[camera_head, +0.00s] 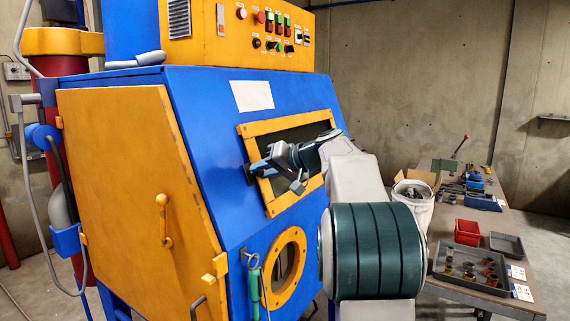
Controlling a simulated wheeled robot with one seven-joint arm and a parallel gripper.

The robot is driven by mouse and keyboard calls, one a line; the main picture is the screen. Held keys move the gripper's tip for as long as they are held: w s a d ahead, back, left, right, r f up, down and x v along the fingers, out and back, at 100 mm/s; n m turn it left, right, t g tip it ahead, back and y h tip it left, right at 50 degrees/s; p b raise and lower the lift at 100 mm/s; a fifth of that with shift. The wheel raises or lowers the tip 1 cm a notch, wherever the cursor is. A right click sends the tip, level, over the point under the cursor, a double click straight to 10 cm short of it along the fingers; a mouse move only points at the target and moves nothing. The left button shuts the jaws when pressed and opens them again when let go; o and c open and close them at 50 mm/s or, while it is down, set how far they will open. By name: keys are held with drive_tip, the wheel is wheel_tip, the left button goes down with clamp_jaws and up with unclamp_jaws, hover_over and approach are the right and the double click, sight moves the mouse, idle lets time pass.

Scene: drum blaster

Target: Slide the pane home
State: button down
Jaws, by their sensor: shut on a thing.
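The blue blasting cabinet (207,130) has a yellow window frame (285,124) on its sloped front. A dark pane (300,134) shows inside the frame. My arm reaches in from the right and covers the middle of the window. My gripper (259,167) is at the frame's left side, shut on what looks like the pane's edge, where a small dark piece (249,174) sticks out beside the frame. The fingertips are small, and the exact contact is hard to see. My arm hides part of the pane and the frame's right side.
A yellow round port (285,270) is below the window, with a green-handled hose tool (254,284) hanging to its left. The yellow side door (135,180) is shut. A workbench (520,255) with trays and a red bin (467,232) stands at right.

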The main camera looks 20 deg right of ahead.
drive_tip(key=shift+d, duration=0.1)
drive_tip(key=c, duration=1.1)
unclamp_jaws()
drive_tip(key=shift+s, duration=0.1)
drive_tip(key=shift+f, duration=0.15)
drive_tip(key=b+v, duration=0.2)
drive_tip(key=v, duration=1.2)
drive_tip(key=shift+b, duration=0.3)
drive_tip(key=s+a+f+g+h, duration=0.2)
drive_tip(key=s+a+f+g, duration=0.1)
drive_tip(key=s+a+f, duration=0.4)
drive_tip(key=s+a+f+g+h, duration=0.15)
drive_tip(key=s+a+f, duration=0.25)
drive_tip(key=a+f, duration=0.45)
drive_tip(key=s+a+f+n+g+h, duration=0.1)
drive_tip(key=s+f+g+h, duration=0.2)
drive_tip(key=s+f, duration=1.4)
drive_tip(key=shift+a+f+n+h, duration=0.15)
drive_tip(key=shift+f+n+h, duration=0.2)
drive_tip(key=shift+h, duration=0.3)
